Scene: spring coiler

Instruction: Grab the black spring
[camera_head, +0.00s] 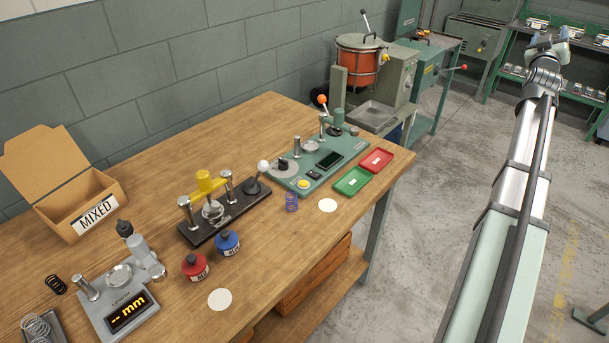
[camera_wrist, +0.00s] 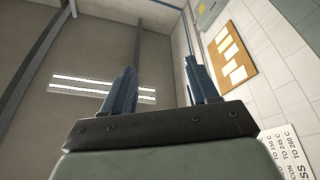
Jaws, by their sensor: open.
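The black spring (camera_head: 56,285) lies on the wooden workbench (camera_head: 122,253) near the left edge of the head view, left of the length gauge (camera_head: 119,302). My gripper (camera_wrist: 168,85) is open and empty in the wrist view, its two fingers apart against a wall, ceiling lights and a notice board. My arm is raised on the right of the head view, over the floor and far from the spring. The spring does not show in the wrist view.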

